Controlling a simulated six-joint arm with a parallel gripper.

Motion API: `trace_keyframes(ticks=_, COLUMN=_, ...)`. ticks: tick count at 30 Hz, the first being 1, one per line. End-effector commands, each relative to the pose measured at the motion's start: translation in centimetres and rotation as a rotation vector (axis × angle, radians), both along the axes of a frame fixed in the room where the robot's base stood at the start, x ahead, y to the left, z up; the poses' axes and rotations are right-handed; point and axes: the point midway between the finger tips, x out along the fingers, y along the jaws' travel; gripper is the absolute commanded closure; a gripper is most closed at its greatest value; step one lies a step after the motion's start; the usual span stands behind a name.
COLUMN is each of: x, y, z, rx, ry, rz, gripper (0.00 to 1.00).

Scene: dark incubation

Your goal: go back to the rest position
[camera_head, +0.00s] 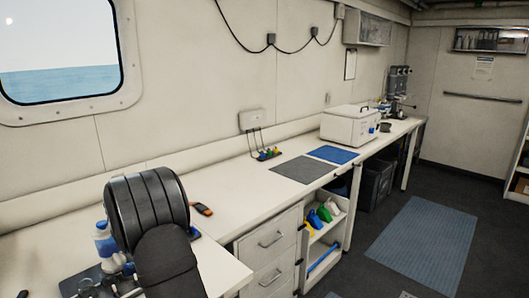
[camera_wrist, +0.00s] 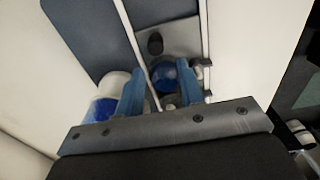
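My gripper (camera_wrist: 162,90) shows in the wrist view with its two blue fingers apart. A round blue object (camera_wrist: 166,74) shows between and beyond the fingers, over a grey plate (camera_wrist: 182,38). I cannot tell whether a finger touches it, but the fingers do not look closed on it. A white and blue bottle (camera_wrist: 103,108) is just left of the left finger. In the head view my black arm reaches over the near left bench, and the gripper's fingertips are hidden or too small to tell.
Blue and white bottles (camera_head: 106,243) stand close left of my arm. An orange and black handheld device (camera_head: 202,209) lies to its right. A grey mat (camera_head: 296,170), a blue mat (camera_head: 334,154) and a white lidded box (camera_head: 349,126) are farther along the bench (camera_head: 225,190). The bench before the grey mat is clear.

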Motion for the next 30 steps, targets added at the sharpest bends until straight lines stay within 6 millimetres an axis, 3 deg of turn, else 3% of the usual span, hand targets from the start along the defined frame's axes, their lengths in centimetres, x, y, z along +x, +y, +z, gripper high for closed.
trace_keyframes(ticks=6, x=0.2, y=-0.2, z=-2.9, rx=-0.001, ry=0.001, rz=-0.002, gripper=0.65)
trace_keyframes(ticks=11, x=1.4, y=-1.4, z=-2.8, rx=-0.001, ry=0.001, rz=-0.001, gripper=0.65)
trace_keyframes(ticks=19, x=1.5, y=-1.5, z=-2.7, rx=-0.001, ry=0.001, rz=0.0, gripper=0.65)
trace_keyframes(ticks=28, x=-0.1, y=0.1, z=-2.7, rx=0.0, ry=0.0, rz=0.003, gripper=0.65)
trace_keyframes(ticks=30, x=0.0, y=0.0, z=-1.2, rx=0.002, ry=-0.003, rz=0.0, gripper=0.65)
